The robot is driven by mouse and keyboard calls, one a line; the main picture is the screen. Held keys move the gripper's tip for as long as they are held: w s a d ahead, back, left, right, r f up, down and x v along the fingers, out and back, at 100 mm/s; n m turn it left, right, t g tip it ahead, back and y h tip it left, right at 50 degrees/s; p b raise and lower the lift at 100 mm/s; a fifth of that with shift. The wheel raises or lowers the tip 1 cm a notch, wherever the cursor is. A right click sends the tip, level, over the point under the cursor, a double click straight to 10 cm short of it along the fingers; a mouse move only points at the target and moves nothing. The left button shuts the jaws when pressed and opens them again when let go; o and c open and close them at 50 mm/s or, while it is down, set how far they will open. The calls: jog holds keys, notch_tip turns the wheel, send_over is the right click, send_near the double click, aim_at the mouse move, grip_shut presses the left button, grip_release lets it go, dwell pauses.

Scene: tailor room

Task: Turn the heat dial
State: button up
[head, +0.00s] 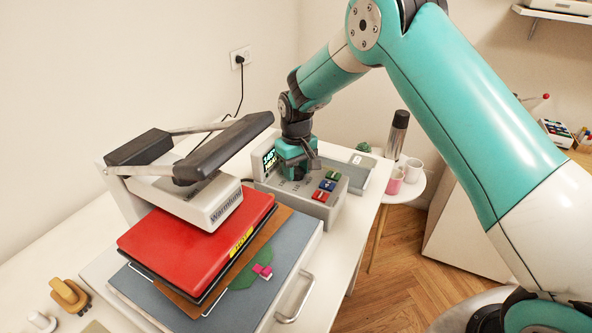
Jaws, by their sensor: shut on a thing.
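I cannot see the dial's mark or angle.
The heat press, with its red plate (195,245) and raised black handle (225,148), fills the left front. A grey-blue board (290,245) lies beneath it. A round side table (405,188) with a flask (397,135) and cups stands behind. Wooden floor (385,265) is clear at right.

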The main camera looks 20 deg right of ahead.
aim_at(296, 170)
dwell(0.4)
jog(key=o, duration=0.9)
jog(key=shift+o, duration=0.2)
jog(key=shift+r, duration=0.1)
notch_tip(296, 170, up, 17)
jog(key=b, duration=0.3)
jog(key=shift+r, duration=0.15)
jog(key=s+a+n+y, duration=0.2)
jog(key=s, duration=1.6)
jog(key=s+a+n+y, duration=0.1)
jog(key=s+a+y, duration=0.1)
jog(key=s, duration=1.6)
jog(key=shift+a+r+n, duration=0.3)
jog(key=shift+n, duration=0.1)
